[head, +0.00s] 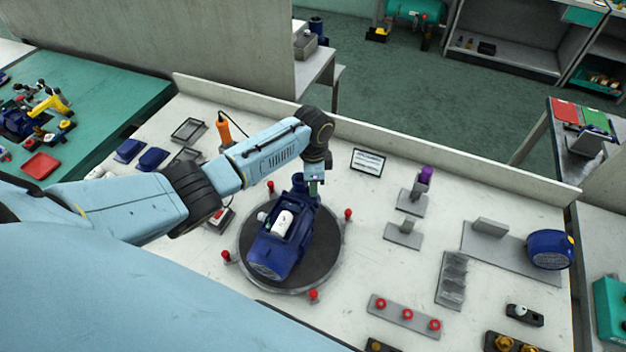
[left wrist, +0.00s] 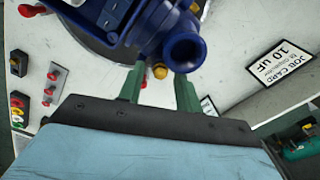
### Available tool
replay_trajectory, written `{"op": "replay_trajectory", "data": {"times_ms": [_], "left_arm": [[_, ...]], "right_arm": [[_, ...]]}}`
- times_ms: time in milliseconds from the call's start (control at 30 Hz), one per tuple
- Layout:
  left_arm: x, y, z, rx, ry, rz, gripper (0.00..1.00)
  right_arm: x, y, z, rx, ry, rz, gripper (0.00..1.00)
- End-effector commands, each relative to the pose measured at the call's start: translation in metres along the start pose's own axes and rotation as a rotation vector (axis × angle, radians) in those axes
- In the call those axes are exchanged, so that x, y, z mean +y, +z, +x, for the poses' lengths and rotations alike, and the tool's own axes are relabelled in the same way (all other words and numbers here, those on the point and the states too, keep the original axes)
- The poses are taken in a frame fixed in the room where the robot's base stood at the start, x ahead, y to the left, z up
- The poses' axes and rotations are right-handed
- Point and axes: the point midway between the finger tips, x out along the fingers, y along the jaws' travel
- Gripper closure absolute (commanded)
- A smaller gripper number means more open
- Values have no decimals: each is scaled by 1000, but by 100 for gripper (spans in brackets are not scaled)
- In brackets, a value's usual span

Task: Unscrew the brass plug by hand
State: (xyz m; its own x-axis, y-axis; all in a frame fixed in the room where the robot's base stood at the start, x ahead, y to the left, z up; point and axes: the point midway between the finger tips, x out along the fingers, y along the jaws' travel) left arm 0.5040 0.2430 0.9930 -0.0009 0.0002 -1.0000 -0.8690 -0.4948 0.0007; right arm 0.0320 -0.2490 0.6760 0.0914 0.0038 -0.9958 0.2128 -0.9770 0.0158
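The blue pump (head: 283,235) sits on a dark round turntable (head: 325,240) with red knobs around its rim. In the left wrist view the pump (left wrist: 150,25) fills the top, with its round flanged port (left wrist: 184,50) facing the camera. The small brass plug (left wrist: 160,71) shows beside that port, between and just beyond my left fingertips. My left gripper (head: 315,185) is at the pump's far end; in the left wrist view its two green fingers (left wrist: 160,82) stand apart with a gap either side of the plug. The plug is hidden in the head view. My right gripper is out of view.
A job card (head: 368,162) stands behind the turntable. An orange-handled tool (head: 223,128) and trays are at the back left. Grey fixtures (head: 403,235), a slotted rack (head: 452,280) and a blue motor part (head: 550,250) are on the right. A low wall edges the bench's back.

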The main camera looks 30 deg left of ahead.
Motion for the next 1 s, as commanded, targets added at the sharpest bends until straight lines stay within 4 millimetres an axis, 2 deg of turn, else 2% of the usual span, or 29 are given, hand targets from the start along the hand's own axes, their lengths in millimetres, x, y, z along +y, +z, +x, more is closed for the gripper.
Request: {"op": "replay_trajectory", "data": {"times_ms": [200,1000], "left_arm": [[-1,0,0,-1,-1,199,66],[-1,0,0,-1,-2,799,66]], "right_arm": [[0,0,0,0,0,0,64],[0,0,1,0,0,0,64]]}}
